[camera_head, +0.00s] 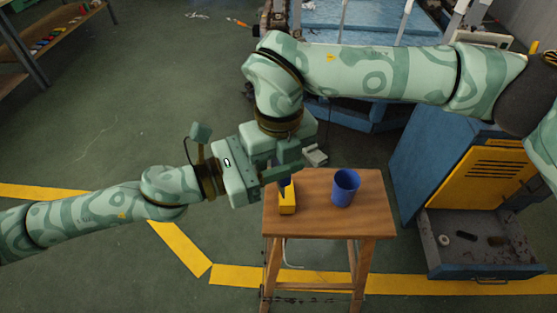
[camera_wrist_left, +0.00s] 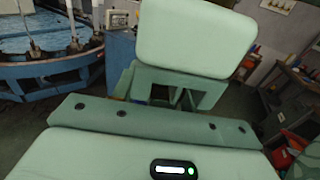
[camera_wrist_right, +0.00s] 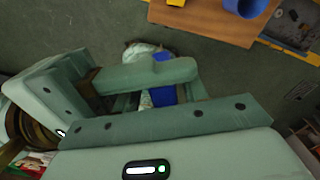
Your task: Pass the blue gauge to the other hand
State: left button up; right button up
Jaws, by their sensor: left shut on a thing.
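The blue gauge (camera_wrist_right: 163,93) shows partly in the right wrist view, among the fingers of both grippers. In the head view only a small dark blue part (camera_head: 285,183) shows below the fingers. My left gripper (camera_head: 284,174) comes in from the left and is shut on the gauge. My right gripper (camera_wrist_right: 160,100) points down from above. Its fingers look apart, one on each side of the gauge, and I cannot tell whether they touch it. In the left wrist view the right gripper's pale green body (camera_wrist_left: 195,40) hides the gauge.
A wooden stool (camera_head: 320,222) stands below the grippers. A yellow block (camera_head: 287,203) and a blue cup (camera_head: 345,188) stand on it. A blue and yellow cabinet (camera_head: 480,175) with an open drawer is at the right.

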grip_shut()
pick_arm(q)
jog(key=o, duration=1.1)
